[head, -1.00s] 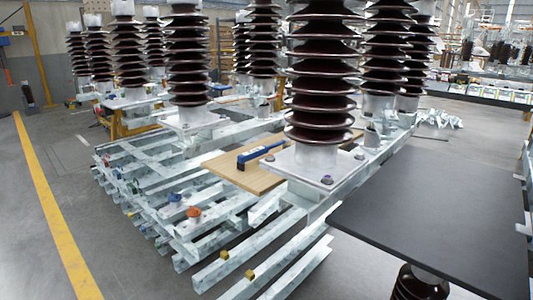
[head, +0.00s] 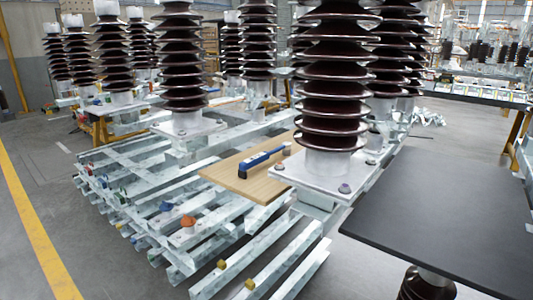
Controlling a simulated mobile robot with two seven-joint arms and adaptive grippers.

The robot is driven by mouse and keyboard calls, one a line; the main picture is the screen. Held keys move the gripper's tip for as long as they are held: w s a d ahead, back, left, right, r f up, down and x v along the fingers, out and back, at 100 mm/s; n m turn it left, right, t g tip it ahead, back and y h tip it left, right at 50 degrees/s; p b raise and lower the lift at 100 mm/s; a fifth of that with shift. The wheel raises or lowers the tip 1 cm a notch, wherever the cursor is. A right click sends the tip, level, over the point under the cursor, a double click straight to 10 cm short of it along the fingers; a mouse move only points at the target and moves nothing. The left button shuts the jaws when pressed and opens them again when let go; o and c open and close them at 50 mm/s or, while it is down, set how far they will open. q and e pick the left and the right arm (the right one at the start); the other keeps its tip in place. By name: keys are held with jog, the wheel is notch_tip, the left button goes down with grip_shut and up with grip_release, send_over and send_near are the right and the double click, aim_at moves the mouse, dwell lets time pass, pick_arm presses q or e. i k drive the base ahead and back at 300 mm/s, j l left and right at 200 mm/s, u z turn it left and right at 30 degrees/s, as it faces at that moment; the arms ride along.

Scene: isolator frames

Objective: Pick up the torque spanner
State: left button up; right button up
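The torque spanner (head: 262,159) is blue with a dark end at its left. It lies on a light wooden board (head: 238,179) that rests on the galvanised steel frame, left of the nearest brown insulator column. Its right end reaches close to a small brownish piece by the column's base. Neither of my grippers is in the head view.
Tall ribbed insulators (head: 333,75) stand on square base plates around the board. Steel beams (head: 235,262) jut toward me. A dark flat tabletop (head: 445,215) fills the right front. Open grey floor with a yellow line (head: 35,235) lies at left.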

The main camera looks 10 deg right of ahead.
aim_at(285, 147)
jog(key=i+j+z, duration=0.1)
jog(key=j, duration=0.25)
jog(key=i+j+z, duration=0.1)
jog(key=j, duration=0.25)
jog(key=i+j+z, duration=0.1)
jog(key=i+j, duration=0.15)
jog(key=i+j+z, duration=0.1)
jog(key=j, duration=0.4)
jog(key=i+j+z, duration=0.1)
jog(key=j, duration=0.3)
jog(key=i+j+z, duration=0.1)
jog(key=j, duration=0.25)
